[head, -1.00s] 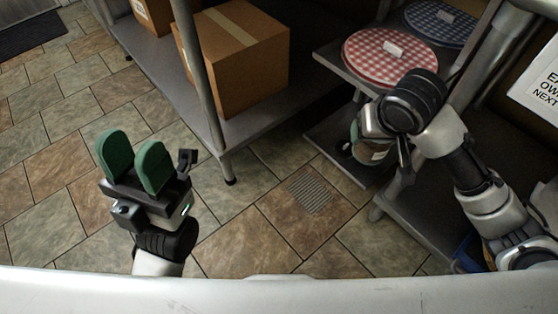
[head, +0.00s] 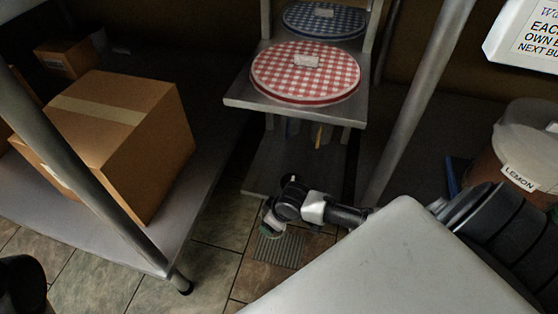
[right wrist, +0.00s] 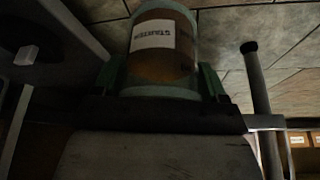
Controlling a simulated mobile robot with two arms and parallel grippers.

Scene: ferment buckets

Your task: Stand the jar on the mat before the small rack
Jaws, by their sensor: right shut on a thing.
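The glass jar (right wrist: 163,55) has brown contents and a white label, upside down in the right wrist view. My right gripper (right wrist: 165,85) is shut on it, with green fingers on both sides. In the head view the right gripper (head: 270,222) is low before the metal stand, above the floor, and mostly hides the jar. I cannot tell which part is the small rack. My left gripper is out of view.
A cardboard box (head: 115,140) stands on a low shelf (head: 185,205) at left, with a metal post before it. A lidded tub marked LEMON (head: 515,160) is at right. A floor grate (head: 280,249) lies below the right gripper. A slanted post rises right of the stand.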

